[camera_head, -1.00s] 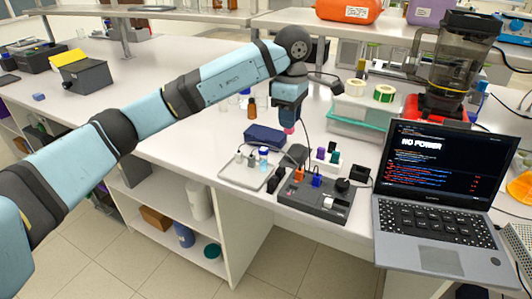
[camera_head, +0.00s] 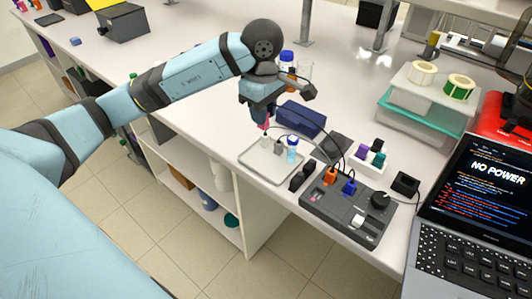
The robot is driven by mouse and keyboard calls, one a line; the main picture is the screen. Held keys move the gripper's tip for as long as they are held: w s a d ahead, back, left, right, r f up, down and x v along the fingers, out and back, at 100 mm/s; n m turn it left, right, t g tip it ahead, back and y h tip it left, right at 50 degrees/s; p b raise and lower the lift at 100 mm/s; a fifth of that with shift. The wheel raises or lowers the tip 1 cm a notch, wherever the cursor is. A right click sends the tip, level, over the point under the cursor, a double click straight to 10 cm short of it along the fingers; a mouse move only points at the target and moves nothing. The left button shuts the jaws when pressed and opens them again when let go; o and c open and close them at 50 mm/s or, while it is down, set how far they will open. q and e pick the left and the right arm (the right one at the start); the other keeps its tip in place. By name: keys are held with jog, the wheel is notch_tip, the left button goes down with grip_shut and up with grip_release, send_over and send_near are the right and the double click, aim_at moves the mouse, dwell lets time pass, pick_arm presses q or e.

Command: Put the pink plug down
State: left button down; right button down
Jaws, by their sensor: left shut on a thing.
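My left gripper (camera_head: 265,114) points down and is shut on the pink plug (camera_head: 267,125), of which only a small part shows. It is over the back left part of a pale shallow tray (camera_head: 262,171). I cannot tell whether the plug touches anything below. On the tray are a blue-capped vial (camera_head: 292,148) and small pale pieces. A dark rig box (camera_head: 338,212) to the right carries an orange plug (camera_head: 331,175) and a blue plug (camera_head: 349,187). My right gripper is not in view.
A dark blue case (camera_head: 301,119) lies behind the tray. A white holder (camera_head: 368,165) has purple and teal plugs. Black cables loop between the gripper and the rig box. A laptop (camera_head: 480,200) reading "NO POWER" stands at the right. The bench left of the case is mostly clear.

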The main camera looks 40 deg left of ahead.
pick_arm(q)
notch_tip(320, 180, down, 9)
jog(key=shift+f, duration=0.15)
notch_tip(320, 180, down, 5)
jog(key=shift+w+r, duration=0.1)
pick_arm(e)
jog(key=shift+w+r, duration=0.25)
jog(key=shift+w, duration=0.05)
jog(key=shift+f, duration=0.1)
pick_arm(q)
jog(key=c, duration=1.4)
grip_release()
jog(key=shift+f, duration=0.2)
jog(key=o, duration=0.4)
jog(key=shift+r, duration=0.15)
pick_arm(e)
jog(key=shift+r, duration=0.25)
